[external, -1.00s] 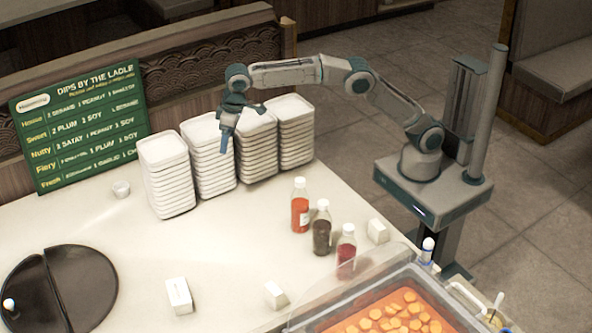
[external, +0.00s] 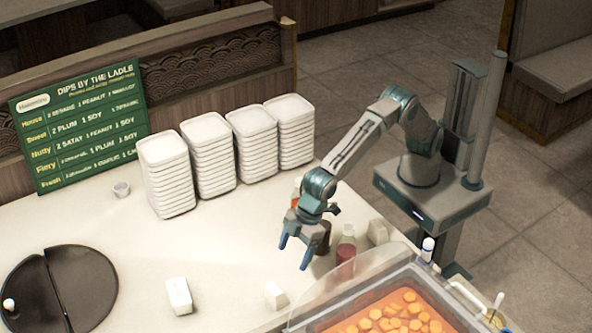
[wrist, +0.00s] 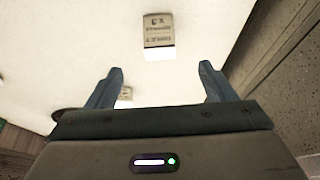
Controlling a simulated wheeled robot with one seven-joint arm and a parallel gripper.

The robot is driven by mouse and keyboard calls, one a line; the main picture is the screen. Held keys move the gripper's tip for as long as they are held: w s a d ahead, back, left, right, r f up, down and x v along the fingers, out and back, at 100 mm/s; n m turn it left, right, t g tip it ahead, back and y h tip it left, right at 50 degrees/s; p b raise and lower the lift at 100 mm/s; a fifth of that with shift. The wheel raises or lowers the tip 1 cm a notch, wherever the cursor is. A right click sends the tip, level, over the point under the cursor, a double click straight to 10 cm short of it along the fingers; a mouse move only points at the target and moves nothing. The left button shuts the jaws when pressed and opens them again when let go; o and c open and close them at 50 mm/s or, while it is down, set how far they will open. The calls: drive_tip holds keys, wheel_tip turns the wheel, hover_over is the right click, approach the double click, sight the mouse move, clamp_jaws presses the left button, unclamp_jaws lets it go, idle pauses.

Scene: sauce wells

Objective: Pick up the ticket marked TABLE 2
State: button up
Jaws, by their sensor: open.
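Small white ticket blocks stand on the counter in the external view: one at the front left (external: 179,296), one at the front middle (external: 275,295), and one at the right (external: 378,232) beside the bottles. None can be read there. In the wrist view a ticket with dark print (wrist: 158,30) lies ahead of my fingers, its words too blurred to read. A second ticket (wrist: 125,93) shows partly near the left finger. My gripper (external: 294,255) is open and empty above the counter, pointing down. Its fingers also show in the wrist view (wrist: 161,70).
Sauce bottles, including a red one (external: 346,256), stand close behind and right of my gripper. A clear-covered food tray (external: 318,318) is at the front right. Plate stacks (external: 166,178) line the back, near a green menu board (external: 80,128). The middle counter is clear.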

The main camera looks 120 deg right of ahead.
sight(279, 286)
drive_tip(key=p+x, duration=0.1)
drive_tip(key=x, duration=0.8)
drive_tip(key=shift+d+f, duration=0.1)
drive_tip(key=shift+f, duration=0.05)
drive_tip(key=shift+p+x, duration=0.8)
drive_tip(key=shift+x, duration=1.75)
drive_tip(key=c, duration=1.1)
